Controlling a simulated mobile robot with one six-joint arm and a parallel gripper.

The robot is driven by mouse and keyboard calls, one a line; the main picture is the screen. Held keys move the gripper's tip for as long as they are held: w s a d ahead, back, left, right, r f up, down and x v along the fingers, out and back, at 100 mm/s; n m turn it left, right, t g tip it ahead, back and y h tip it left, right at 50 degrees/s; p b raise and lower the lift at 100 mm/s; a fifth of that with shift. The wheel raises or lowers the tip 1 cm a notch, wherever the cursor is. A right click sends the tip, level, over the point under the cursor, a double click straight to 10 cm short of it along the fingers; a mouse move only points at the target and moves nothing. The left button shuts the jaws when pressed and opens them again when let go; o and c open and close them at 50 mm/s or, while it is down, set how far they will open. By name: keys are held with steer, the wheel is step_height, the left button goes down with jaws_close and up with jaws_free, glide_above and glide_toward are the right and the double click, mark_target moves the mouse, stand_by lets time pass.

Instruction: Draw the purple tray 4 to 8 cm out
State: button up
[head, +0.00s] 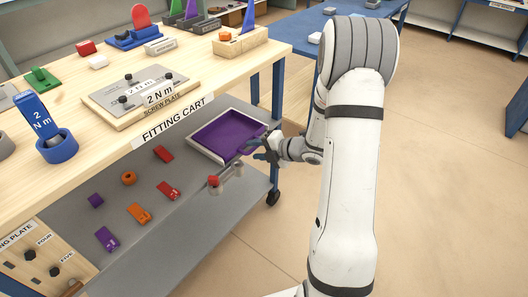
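The purple tray (224,133) is a shallow purple-floored tray with pale walls, under the top of the fitting cart at its right end. I cannot tell whether a finger touches the tray wall. The tray looks empty.
The grey lower shelf (188,228) holds several small purple, orange and red parts. A red-topped post (213,181) stands just below my gripper. Open floor (265,250) lies in front on the right.

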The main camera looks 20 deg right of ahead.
steer(key=shift+a, duration=0.1)
steer(key=shift+c, duration=0.5)
jaws_close()
